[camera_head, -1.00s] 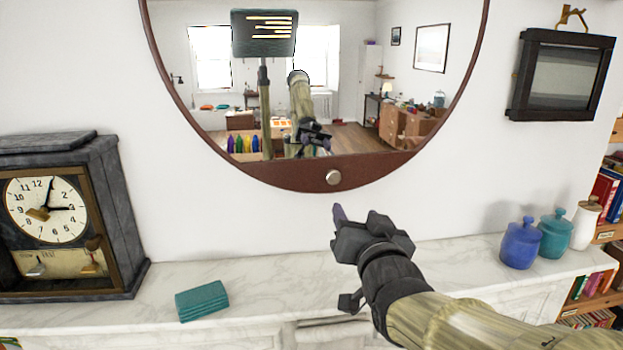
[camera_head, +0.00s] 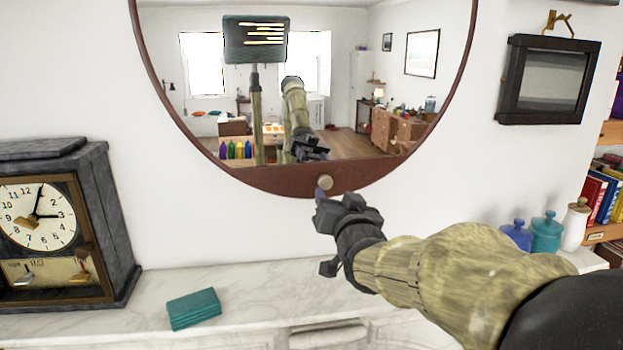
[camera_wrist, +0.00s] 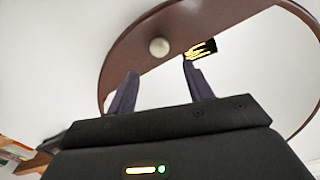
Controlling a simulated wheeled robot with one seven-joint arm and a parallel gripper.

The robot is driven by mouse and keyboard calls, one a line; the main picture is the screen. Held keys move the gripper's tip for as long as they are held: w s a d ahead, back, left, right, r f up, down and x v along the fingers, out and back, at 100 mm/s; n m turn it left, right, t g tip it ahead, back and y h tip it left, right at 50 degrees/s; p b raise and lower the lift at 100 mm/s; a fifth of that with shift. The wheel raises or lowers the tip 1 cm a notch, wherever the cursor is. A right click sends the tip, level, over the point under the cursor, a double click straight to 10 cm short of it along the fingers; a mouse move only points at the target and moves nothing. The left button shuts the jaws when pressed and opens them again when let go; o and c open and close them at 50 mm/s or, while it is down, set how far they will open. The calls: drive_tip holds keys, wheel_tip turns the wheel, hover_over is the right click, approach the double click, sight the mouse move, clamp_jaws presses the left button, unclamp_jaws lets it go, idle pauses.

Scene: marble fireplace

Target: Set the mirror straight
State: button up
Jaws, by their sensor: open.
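The round mirror (camera_head: 300,110) with its brown frame hangs on the white wall above the mantel. Its frame is broad at the bottom and carries a round pale knob (camera_head: 325,182), a little right of the broad part's middle in the head view. My gripper (camera_head: 320,194) is just below the knob, partly overlapping the frame's lower edge. In the wrist view my gripper (camera_wrist: 158,80) is open and empty, its two dark fingers apart. The knob (camera_wrist: 159,47) shows beyond the fingertips, between them and not touched. The mirror's top is out of the head view.
A grey clock (camera_head: 60,220) stands on the marble mantel (camera_head: 250,285) at the left. A teal box (camera_head: 194,308) lies in front. Blue (camera_head: 516,235), teal (camera_head: 547,232) and white (camera_head: 577,225) jars stand right, partly behind my arm. A small framed picture (camera_head: 550,80) hangs upper right.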

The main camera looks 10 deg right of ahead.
sight(327, 182)
drive_tip(key=w+p, duration=0.3)
drive_tip(key=w, duration=0.4)
drive_tip(key=shift+r, duration=0.15)
drive_tip(key=shift+w, duration=0.65)
clamp_jaws()
